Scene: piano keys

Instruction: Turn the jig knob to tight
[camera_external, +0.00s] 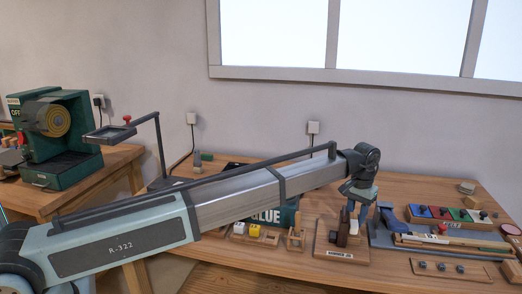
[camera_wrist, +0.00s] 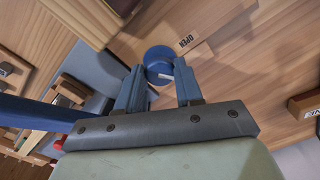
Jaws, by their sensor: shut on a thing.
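The jig knob (camera_wrist: 157,54) is a round blue disc with a white pointer mark, on a wooden board. A label reading OPEN (camera_wrist: 187,41) is printed beside it. The white mark points toward the right of the wrist view, below the label. My gripper (camera_wrist: 159,76) has one finger on each side of the knob's near part and is shut on it. In the external view, my gripper (camera_external: 357,218) points down over the jig board (camera_external: 341,255), which carries a HAMMER JIG label. The knob is hidden there, and no tight label is readable.
A wooden block (camera_wrist: 85,15) stands close beside the knob in the wrist view. A blue-grey tray (camera_external: 384,234) with tools lies right of the jig. A strip with colored pads (camera_external: 440,214) is behind it. A GLUE box (camera_external: 288,217) stands left.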

